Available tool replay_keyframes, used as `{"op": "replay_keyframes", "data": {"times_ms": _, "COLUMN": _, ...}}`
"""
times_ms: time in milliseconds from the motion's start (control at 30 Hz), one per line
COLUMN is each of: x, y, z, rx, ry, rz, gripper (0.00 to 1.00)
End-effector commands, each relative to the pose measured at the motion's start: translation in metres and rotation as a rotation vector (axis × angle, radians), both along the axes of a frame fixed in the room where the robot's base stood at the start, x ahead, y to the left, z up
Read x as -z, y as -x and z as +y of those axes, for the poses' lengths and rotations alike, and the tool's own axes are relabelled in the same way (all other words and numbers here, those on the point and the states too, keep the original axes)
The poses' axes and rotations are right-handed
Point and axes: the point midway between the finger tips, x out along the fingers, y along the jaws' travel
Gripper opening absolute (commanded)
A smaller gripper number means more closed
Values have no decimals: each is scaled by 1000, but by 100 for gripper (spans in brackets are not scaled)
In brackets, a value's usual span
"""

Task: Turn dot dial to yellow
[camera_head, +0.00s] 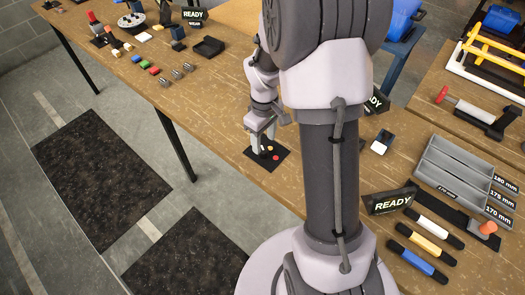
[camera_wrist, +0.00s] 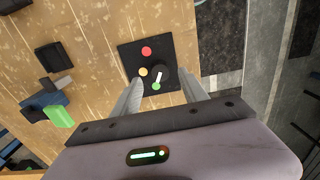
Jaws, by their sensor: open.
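The dot dial is a black square plate (camera_wrist: 128,53) on the wooden table, with a red dot (camera_wrist: 146,51), a yellow dot (camera_wrist: 143,72), a green dot (camera_wrist: 156,86) and a dark round knob (camera_wrist: 164,72). The knob's white mark runs toward the green dot. My gripper (camera_wrist: 160,78) is open, with one finger on each side of the knob; I cannot tell whether they touch it. In the head view, my gripper (camera_head: 262,146) is over the plate (camera_head: 281,153); the red dot (camera_head: 276,157) shows, and the fingers hide the knob.
A black tray (camera_head: 208,47) and small coloured blocks (camera_head: 145,65) lie farther along the table. A white block (camera_head: 382,142), a READY sign (camera_head: 393,201) and several markers (camera_head: 421,247) are to the right. The table edge is close to the plate.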

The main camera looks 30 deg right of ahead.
Motion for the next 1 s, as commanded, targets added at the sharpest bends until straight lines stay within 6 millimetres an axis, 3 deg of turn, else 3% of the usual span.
{"op": "replay_keyframes", "data": {"times_ms": 33, "x": 16, "y": 1, "z": 0, "rx": 0, "ry": 0, "rz": 2, "gripper": 51}}
{"op": "replay_keyframes", "data": {"times_ms": 200, "x": 41, "y": 0, "z": 0, "rx": 0, "ry": 0, "rz": 0, "gripper": 51}}
{"op": "replay_keyframes", "data": {"times_ms": 533, "x": 47, "y": 0, "z": 0, "rx": 0, "ry": 1, "rz": -1, "gripper": 51}}
{"op": "replay_keyframes", "data": {"times_ms": 567, "x": 47, "y": 0, "z": 0, "rx": 0, "ry": 1, "rz": -1, "gripper": 49}}
{"op": "replay_keyframes", "data": {"times_ms": 800, "x": 46, "y": 0, "z": 0, "rx": 1, "ry": 1, "rz": -1, "gripper": 2}}
{"op": "replay_keyframes", "data": {"times_ms": 1000, "x": 46, "y": 0, "z": 0, "rx": 6, "ry": 1, "rz": -1, "gripper": 0}}
